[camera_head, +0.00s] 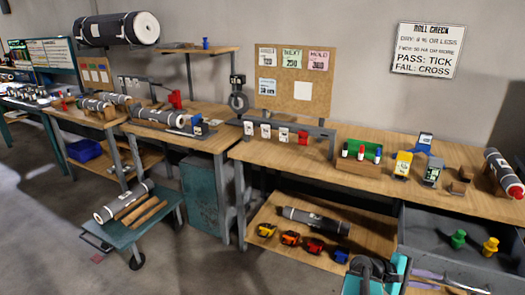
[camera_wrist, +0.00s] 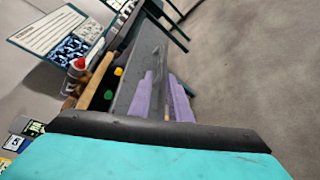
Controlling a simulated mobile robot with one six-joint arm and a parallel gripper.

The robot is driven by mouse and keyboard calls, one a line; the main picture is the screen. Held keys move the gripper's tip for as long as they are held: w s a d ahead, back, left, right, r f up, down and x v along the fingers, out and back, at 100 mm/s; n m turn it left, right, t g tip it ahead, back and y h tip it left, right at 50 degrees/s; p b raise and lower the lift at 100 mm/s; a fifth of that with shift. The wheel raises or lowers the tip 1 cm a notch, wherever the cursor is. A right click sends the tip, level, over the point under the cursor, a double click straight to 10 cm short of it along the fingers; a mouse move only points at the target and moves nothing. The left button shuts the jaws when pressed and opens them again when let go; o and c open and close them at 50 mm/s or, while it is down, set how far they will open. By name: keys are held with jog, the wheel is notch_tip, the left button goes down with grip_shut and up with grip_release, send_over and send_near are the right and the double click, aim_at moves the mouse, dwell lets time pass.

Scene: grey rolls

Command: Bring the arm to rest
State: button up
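My gripper (camera_wrist: 160,78) shows in the wrist view as two lilac fingers beyond a dark bar and a teal body. In the head view my gripper (camera_head: 452,282) is at the lower right, low in front of the workbench, pointing right. It is beside the dark grey bin (camera_head: 425,240) below the bench top; whether it touches the bin I cannot tell. My arm's dark and teal wrist part shows at the bottom edge. The rest of the arm is out of view.
The wooden bench (camera_head: 270,155) carries marker pens, small devices and a red-ended roll (camera_head: 500,172). Floor at left is open around a teal cart (camera_head: 130,232).

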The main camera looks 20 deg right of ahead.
jog(key=w+a+f+n+t, duration=0.45)
jog(key=w+a+f, duration=0.65)
jog(key=w+a, duration=0.35)
jog(key=a+f+y, duration=0.4)
jog(key=a+f, duration=0.8)
jog(key=a, duration=0.4)
jog(key=s+a+f+m+g+y, duration=0.1)
jog(key=s+a+f+y, duration=0.3)
jog(key=a, duration=0.9)
jog(key=s+a+f+m+g+y, duration=0.1)
jog(key=s+a+f+m+y, duration=0.2)
jog(key=a, duration=1)
notch_tip(320, 180, down, 4)
jog(key=s+y, duration=0.2)
jog(key=shift+s+a+f+m+p, duration=0.2)
jog(key=shift+s+a+m+p, duration=0.1)
jog(key=shift+m+p, duration=0.1)
jog(key=shift+d, duration=0.15)
